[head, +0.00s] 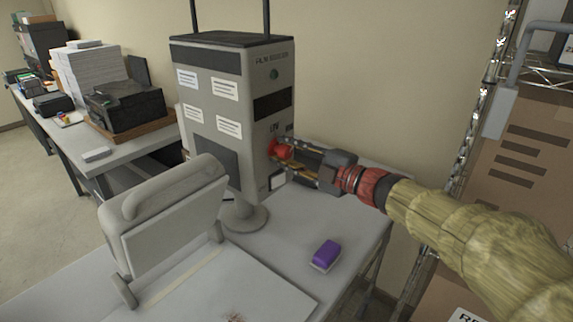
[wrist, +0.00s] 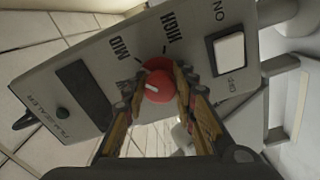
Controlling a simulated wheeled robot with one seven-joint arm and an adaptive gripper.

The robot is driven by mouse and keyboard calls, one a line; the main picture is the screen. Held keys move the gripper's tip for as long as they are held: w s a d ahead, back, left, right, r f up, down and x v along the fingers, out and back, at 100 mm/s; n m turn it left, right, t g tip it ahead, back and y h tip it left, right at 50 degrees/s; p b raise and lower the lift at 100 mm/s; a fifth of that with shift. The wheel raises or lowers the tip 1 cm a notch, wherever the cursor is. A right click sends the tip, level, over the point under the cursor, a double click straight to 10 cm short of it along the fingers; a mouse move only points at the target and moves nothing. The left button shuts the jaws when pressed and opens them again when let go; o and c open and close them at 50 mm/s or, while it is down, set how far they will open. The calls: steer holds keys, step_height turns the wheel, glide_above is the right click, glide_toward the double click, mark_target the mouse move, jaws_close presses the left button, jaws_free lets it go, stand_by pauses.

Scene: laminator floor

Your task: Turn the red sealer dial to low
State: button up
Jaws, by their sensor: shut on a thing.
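The red dial (head: 281,150) sits on the side panel of the grey sealer box (head: 235,95). My gripper (head: 286,156) reaches in from the right and is shut on the dial. In the wrist view the dial (wrist: 158,84) is between my two fingertips (wrist: 160,92), one on each side. A white line on the dial's face points to the upper left. The labels MID and HIGH show above the dial; no LOW label is readable in the wrist view. Part of the dial's rim is behind the fingers.
A white rocker switch (wrist: 229,50) marked ON is to the right of the dial in the wrist view. A grey upright device (head: 170,220) stands left of the sealer, and a purple block (head: 326,253) lies on the table. A wire shelf with boxes is at right.

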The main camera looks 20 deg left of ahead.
steer(key=n+b, duration=0.5)
steer(key=shift+f+n+b, duration=0.25)
steer(key=shift+n+b, duration=0.05)
steer(key=shift+b, duration=0.05)
steer(key=n+b, duration=0.4)
steer(key=shift+r, duration=0.15)
steer(key=o, duration=1.2)
steer(key=shift+r, duration=0.15)
steer(key=shift+c, duration=0.2)
steer(key=v, duration=1.2)
